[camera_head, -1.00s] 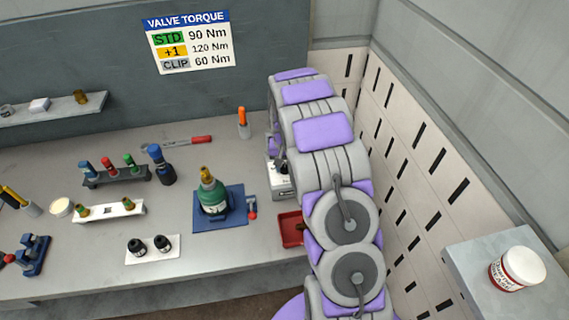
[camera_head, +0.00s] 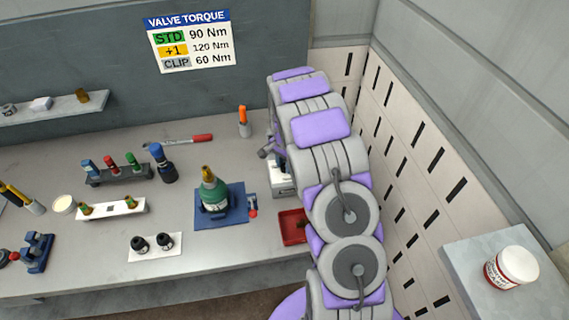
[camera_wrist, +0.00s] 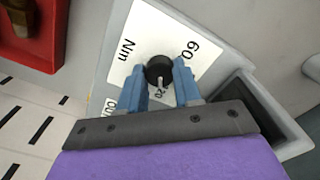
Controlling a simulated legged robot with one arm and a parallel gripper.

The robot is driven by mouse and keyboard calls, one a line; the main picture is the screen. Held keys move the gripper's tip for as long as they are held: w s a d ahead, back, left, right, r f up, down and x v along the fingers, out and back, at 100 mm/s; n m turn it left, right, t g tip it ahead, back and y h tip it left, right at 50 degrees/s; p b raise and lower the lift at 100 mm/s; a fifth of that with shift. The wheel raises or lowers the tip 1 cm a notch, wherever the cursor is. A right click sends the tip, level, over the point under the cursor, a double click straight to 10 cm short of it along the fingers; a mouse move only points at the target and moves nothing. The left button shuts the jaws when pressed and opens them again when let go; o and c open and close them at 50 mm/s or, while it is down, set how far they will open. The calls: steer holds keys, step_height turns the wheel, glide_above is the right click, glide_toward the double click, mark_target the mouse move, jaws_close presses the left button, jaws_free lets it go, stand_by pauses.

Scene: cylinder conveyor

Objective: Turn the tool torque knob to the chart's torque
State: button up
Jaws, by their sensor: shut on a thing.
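The torque chart (camera_head: 190,42) on the back wall reads STD 90 Nm, +1 120 Nm and CLIP 60 Nm. The torque tool's white-and-grey box (camera_head: 283,190) stands on the bench, partly hidden behind my arm. In the wrist view, its white dial face (camera_wrist: 135,42) shows "Nm", "60" and other numbers partly covered by my fingers. The black knob (camera_wrist: 159,67) has a white pointer line, aimed toward the bottom of the picture at a partly hidden number. My gripper (camera_wrist: 160,78) is shut on the knob, one blue finger on each side.
A red tray (camera_head: 288,238) lies just in front of the tool box; its inside shows a brown piece in the wrist view. A green-bodied valve (camera_head: 214,192) stands on a blue base to the left. A slotted wall (camera_head: 410,170) rises close to my arm's right.

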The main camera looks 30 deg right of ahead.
steer(key=shift+w+r, duration=0.2)
steer(key=shift+w, duration=0.05)
steer(key=o, duration=1)
steer(key=shift+s+f, duration=0.1)
steer(key=shift+f, duration=0.05)
steer(key=shift+o, duration=0.2)
step_height(320, 180, up, 17)
steer(key=shift+p, duration=0.4)
steer(key=shift+d, duration=0.1)
